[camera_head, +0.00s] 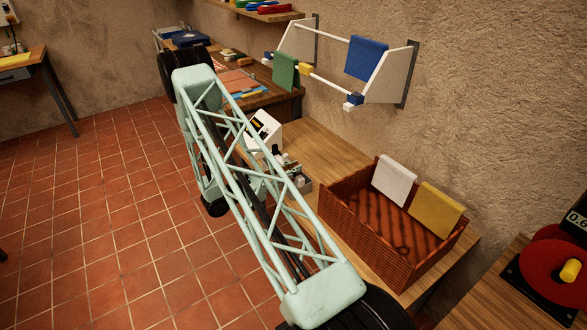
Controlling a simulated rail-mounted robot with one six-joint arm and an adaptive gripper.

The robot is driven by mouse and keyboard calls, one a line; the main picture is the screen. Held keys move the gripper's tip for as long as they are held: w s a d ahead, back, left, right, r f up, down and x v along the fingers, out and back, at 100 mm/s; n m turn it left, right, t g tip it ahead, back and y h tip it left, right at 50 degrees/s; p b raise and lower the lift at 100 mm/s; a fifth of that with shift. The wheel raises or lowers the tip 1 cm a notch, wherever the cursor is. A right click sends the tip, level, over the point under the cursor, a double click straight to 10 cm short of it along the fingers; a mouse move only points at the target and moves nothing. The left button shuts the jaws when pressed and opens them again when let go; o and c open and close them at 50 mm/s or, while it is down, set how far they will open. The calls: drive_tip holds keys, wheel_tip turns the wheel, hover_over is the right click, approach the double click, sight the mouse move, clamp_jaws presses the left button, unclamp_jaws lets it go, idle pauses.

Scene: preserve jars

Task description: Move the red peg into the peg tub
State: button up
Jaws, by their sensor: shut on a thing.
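I cannot make out the red peg or the peg tub in this view. My pale green lattice arm crosses the middle of the picture and hides part of the wooden bench behind it. My gripper cannot be made out; small dark and grey parts show through and beside the lattice above the bench, too small and covered to tell what they are.
A brown woven basket (388,262) stands on the wooden bench (335,152), with a white cloth (394,180) and a yellow cloth (436,208) at its far side. A wall rack (390,90) holds blue and green cloths. A white device (263,132) stands left of the basket.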

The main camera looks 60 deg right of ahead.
drive_tip(key=o, duration=0.9)
drive_tip(key=shift+c, duration=0.2)
drive_tip(key=v, duration=1.2)
drive_tip(key=shift+r, duration=0.1)
idle(0.4)
